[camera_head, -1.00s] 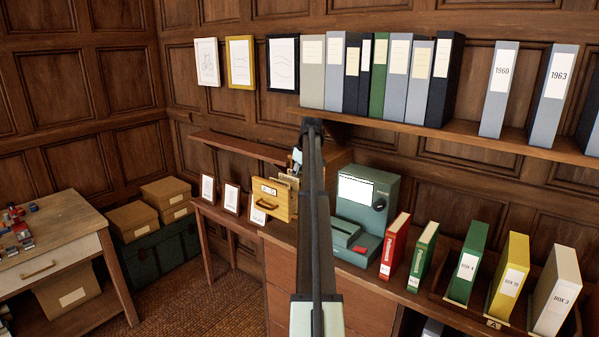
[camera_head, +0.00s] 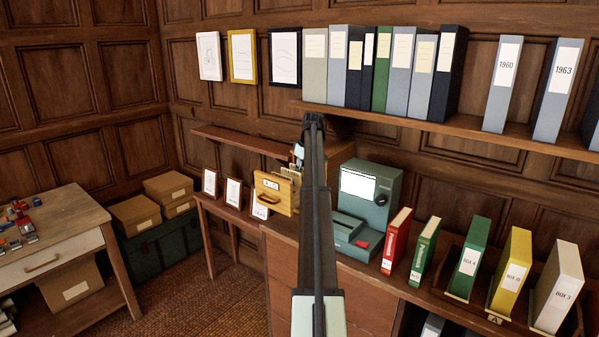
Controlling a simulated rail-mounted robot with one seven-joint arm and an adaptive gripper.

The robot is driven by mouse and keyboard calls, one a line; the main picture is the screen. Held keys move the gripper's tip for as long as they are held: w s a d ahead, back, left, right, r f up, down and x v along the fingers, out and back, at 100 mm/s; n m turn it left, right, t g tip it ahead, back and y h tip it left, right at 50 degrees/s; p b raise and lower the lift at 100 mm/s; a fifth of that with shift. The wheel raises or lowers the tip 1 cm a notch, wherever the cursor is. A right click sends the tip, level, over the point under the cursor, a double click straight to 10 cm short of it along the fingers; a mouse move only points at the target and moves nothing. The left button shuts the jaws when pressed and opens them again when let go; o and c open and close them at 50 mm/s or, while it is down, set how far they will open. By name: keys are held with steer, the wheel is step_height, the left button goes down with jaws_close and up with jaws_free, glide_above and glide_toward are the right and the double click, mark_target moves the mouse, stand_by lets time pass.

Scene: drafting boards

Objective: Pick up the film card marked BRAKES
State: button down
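No card that I can read as BRAKES shows. An open wooden card drawer (camera_head: 270,194) with a ring handle and a small label sticks out at the middle of the picture, and a few card tops (camera_head: 290,174) stand in it. My arm rises from the bottom centre and reaches away toward the drawer's right side. Its far end hides part of the drawer and cabinet behind it. My gripper is not clearly visible behind the arm, so its fingers and anything between them cannot be made out.
Right of the arm stands a green machine (camera_head: 365,205) with a white screen. Red (camera_head: 397,241) and green binders stand beside it on the counter. Small framed cards (camera_head: 233,193) stand left of the drawer. A shelf of binders (camera_head: 470,127) runs above. A table (camera_head: 60,222) is at left.

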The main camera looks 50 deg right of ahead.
steer(key=shift+r, duration=0.5)
